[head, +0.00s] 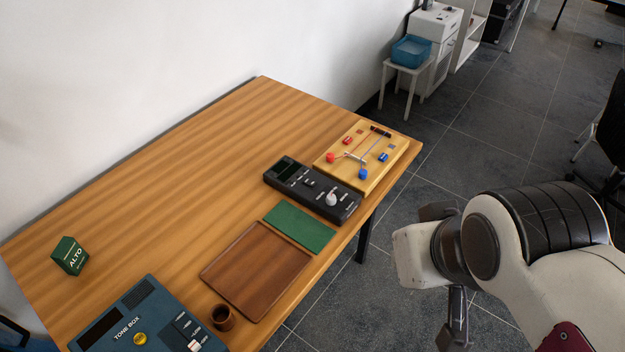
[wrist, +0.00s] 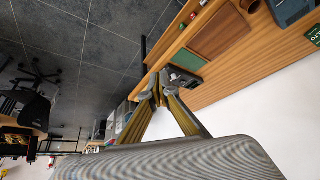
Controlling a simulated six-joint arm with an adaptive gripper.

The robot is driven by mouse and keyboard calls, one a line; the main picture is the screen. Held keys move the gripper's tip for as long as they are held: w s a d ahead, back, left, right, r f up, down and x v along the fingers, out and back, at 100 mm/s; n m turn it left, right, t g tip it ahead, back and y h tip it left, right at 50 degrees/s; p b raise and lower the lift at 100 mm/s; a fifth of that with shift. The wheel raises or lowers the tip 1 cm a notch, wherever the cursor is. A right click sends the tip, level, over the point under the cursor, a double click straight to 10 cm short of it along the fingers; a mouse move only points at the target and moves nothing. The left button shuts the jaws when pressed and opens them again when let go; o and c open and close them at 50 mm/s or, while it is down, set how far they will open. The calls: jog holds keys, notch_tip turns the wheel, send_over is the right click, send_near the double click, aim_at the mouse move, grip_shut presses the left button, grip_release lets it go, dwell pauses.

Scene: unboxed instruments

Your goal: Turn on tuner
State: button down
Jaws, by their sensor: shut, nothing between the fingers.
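A black device (head: 312,190), which looks like the tuner, lies toward the right end of the wooden table. It has a dark display at its left end, small controls in the middle and a light knob (head: 331,199) toward its right end. Its lettering is too small to read, and I cannot tell whether it is on. In the wrist view the black device (wrist: 183,78) shows beyond my fingertips, partly covered by them. My gripper (wrist: 160,91) is shut and empty. In the head view my arm is at the right, off the table's front edge, apart from the device.
A wooden board with red and blue parts (head: 376,146) lies right of the device. A green mat (head: 299,227), brown tray (head: 246,292), small brown cup (head: 222,317) and blue tone box (head: 134,311) lie leftward. A green ALTO box (head: 69,256) stands far left. The table's back middle is clear.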

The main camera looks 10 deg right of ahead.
jog(key=w+a+f+n+g+y, duration=0.1)
jog(key=w+f+y, duration=0.1)
jog(key=w+f, duration=0.5)
jog(key=w+f+n+g+y, duration=0.1)
jog(key=w+f, duration=0.1)
jog(key=w, duration=0.8)
jog(key=w+a+f+n+g+y, duration=0.1)
jog(key=w+f+y, duration=0.1)
jog(key=w+f, duration=0.5)
jog(key=w+r+n+t, duration=0.2)
jog(key=w+r+n, duration=0.2)
jog(key=w, duration=0.7)
jog(key=shift+n+t, duration=0.4)
jog(key=shift+n, duration=0.6)
jog(key=shift+w+a, duration=0.1)
